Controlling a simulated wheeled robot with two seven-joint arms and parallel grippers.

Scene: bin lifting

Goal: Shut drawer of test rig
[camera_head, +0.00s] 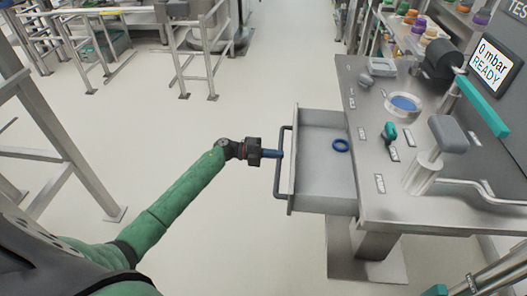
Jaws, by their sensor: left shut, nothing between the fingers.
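The test rig (420,200) is a steel bench at the right. Its drawer (320,190) is pulled out to the left, with a blue ring (341,145) lying inside. The drawer has a dark bar handle (278,180) along its front. My left gripper (277,154) is shut and empty, with its blue fingertips at the handle near its upper part. I cannot tell whether the fingertips touch the handle or the drawer front. My right gripper is not visible.
A screen (491,62) on the rig reads "0 mbar READY". The rig top carries a teal-handled lever, a green knob (389,131) and a round port (404,103). Metal railings (200,50) stand at the back left.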

